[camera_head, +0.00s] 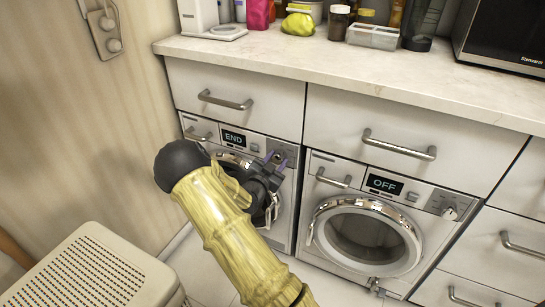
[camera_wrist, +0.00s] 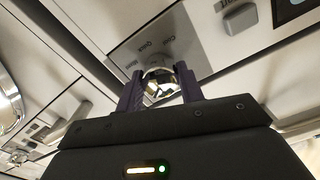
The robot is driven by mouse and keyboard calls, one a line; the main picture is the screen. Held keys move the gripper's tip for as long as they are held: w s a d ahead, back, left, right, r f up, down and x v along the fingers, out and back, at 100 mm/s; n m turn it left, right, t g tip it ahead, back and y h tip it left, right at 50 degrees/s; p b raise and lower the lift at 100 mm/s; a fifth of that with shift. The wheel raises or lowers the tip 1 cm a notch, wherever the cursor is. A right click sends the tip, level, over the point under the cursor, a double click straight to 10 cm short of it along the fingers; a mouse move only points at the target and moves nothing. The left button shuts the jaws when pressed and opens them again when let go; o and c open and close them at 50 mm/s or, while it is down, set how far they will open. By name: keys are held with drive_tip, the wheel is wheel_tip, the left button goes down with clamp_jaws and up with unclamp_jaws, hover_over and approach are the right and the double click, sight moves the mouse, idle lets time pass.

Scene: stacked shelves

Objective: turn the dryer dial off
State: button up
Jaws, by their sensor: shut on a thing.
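Two front-loading machines stand side by side under the counter. The left machine (camera_head: 285,225) has a display (camera_head: 234,139) that reads END. The right machine (camera_head: 432,236) has a display (camera_head: 384,184) that reads OFF and a dial (camera_head: 449,213) at its right. My gripper (camera_head: 277,158) is at the right end of the left machine's control panel. In the wrist view its two purple fingers (camera_wrist: 160,80) are shut on a shiny round dial (camera_wrist: 160,72), one finger on each side. Printed labels show above the dial. In the head view my arm hides much of the left machine's door.
Drawers with bar handles (camera_head: 399,145) sit just above the machines. The counter (camera_head: 290,62) above holds jars, bottles and a microwave (camera_head: 502,38). A beige perforated basket (camera_head: 85,275) stands at the lower left by the wooden wall. Some floor shows in front of the machines.

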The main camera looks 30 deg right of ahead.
drive_tip(key=n+p, duration=0.3)
drive_tip(key=n, duration=0.2)
drive_tip(key=shift+d+r+n+p, duration=0.2)
drive_tip(key=shift+r+n+p, duration=0.1)
drive_tip(key=shift+r+p, duration=0.1)
drive_tip(key=n+p, duration=0.2)
drive_tip(key=n, duration=0.3)
drive_tip(key=shift+f+p, duration=0.1)
drive_tip(key=shift+p, duration=0.2)
drive_tip(key=o, duration=1)
drive_tip(key=shift+f, duration=0.1)
drive_tip(key=shift+a, duration=0.1)
drive_tip(key=shift+f, duration=0.1)
